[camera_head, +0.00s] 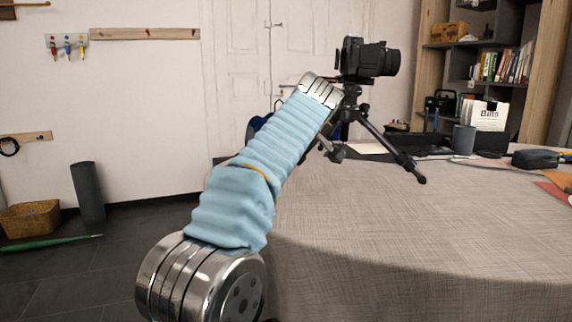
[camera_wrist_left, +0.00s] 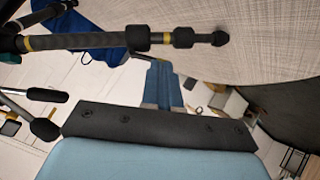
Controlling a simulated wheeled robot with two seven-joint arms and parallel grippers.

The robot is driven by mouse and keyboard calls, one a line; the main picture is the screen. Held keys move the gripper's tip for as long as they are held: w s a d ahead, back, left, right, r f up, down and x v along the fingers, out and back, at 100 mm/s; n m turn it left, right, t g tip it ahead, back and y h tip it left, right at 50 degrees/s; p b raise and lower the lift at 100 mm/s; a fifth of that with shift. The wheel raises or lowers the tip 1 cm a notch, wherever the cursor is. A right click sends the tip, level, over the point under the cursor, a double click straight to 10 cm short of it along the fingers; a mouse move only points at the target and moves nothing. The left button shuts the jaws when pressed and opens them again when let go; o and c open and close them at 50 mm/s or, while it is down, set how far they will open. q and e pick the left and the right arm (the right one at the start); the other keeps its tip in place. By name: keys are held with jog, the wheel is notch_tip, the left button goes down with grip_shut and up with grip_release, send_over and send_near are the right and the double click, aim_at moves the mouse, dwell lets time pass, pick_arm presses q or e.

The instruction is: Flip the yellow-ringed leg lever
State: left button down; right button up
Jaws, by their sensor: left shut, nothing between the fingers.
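A black camera (camera_head: 368,60) sits on a black tripod (camera_head: 352,105) on the table. One tripod leg reaches down to the right in the head view. In the left wrist view a dark leg (camera_wrist_left: 90,41) crosses the top, with a yellow ring (camera_wrist_left: 167,38) between two black collars and another yellowish band near the left edge. My left gripper (camera_wrist_left: 162,66) is shut and empty, its blue fingers pointing at the leg just below the ringed part; contact cannot be told. My arm hides this gripper in the head view. My right gripper is not in view.
The cloth-covered table (camera_head: 400,225) is clear in front of the tripod. A laptop (camera_head: 418,145), a grey cup (camera_head: 464,138) and a dark pouch (camera_head: 541,158) stand behind and right. Other black tripod parts (camera_wrist_left: 42,97) show at the left in the wrist view.

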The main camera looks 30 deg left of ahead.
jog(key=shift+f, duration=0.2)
pick_arm(q)
jog(key=shift+w, duration=0.1)
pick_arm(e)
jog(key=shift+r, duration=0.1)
pick_arm(q)
jog(key=shift+w+d+p, duration=0.3)
jog(key=shift+w+p, duration=0.3)
jog(key=shift+p, duration=0.2)
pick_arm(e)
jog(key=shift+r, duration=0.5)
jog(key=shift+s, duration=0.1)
